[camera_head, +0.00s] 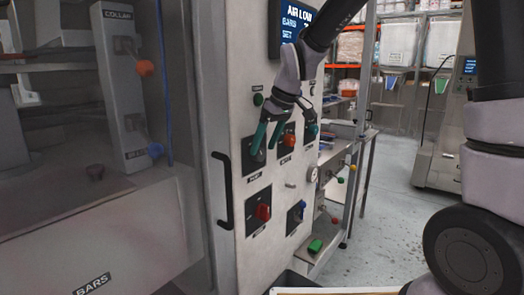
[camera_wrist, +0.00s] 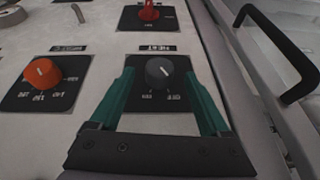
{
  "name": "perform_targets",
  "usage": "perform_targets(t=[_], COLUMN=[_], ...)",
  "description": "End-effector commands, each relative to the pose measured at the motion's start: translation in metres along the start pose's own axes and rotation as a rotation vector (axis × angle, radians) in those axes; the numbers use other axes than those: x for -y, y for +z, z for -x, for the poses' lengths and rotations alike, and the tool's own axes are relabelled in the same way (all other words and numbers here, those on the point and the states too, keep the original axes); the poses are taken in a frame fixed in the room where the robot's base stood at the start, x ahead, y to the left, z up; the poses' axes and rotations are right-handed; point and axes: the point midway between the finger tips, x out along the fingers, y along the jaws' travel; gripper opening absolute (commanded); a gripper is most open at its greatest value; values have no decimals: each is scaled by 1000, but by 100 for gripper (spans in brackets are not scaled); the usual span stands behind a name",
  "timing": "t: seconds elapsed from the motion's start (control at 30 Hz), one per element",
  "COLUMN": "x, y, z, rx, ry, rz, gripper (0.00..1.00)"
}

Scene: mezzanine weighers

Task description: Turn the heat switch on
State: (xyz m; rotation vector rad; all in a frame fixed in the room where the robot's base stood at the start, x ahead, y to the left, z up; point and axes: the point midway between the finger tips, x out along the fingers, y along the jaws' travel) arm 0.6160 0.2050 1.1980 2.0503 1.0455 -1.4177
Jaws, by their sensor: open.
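The heat switch is a dark grey round knob (camera_wrist: 159,70) on a black plate, with a label that appears to read HEAT above it and OFF at its lower right in the wrist view. A small light mark on the knob points toward the lower right, on the OFF side. My gripper (camera_wrist: 160,78) is open, with one green finger on each side of the knob. I cannot tell whether the fingers touch it. In the head view my gripper (camera_head: 265,147) is at the panel's upper left plate, and its fingers partly hide the dark knob (camera_head: 257,153).
An orange knob (camera_wrist: 42,72) sits beside the heat plate, and a red knob (camera_wrist: 148,11) lies beyond it. A black door handle (camera_head: 222,190) stands out from the cabinet edge. A blue knob (camera_head: 299,212) is lower on the panel. Open floor (camera_head: 385,205) lies to the right.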

Motion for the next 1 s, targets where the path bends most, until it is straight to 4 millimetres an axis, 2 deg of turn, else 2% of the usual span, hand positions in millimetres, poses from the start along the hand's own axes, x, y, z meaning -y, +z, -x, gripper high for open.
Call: perform_targets(t=[0.1, 0.2, 0.5, 0.53, 0.73, 1.0], x=[0, 0, 0, 0, 0, -1], y=[0, 0, 0, 0, 0, 0], z=[-15, -21, -24, -24, -24, -24], rx=[2, 0, -1, -1, -1, 0], ry=[-2, -1, 0, 0, 0, -19], rz=[-1, -1, -2, -2, -2, -13], gripper=[80, 80, 80, 76, 0, 0])
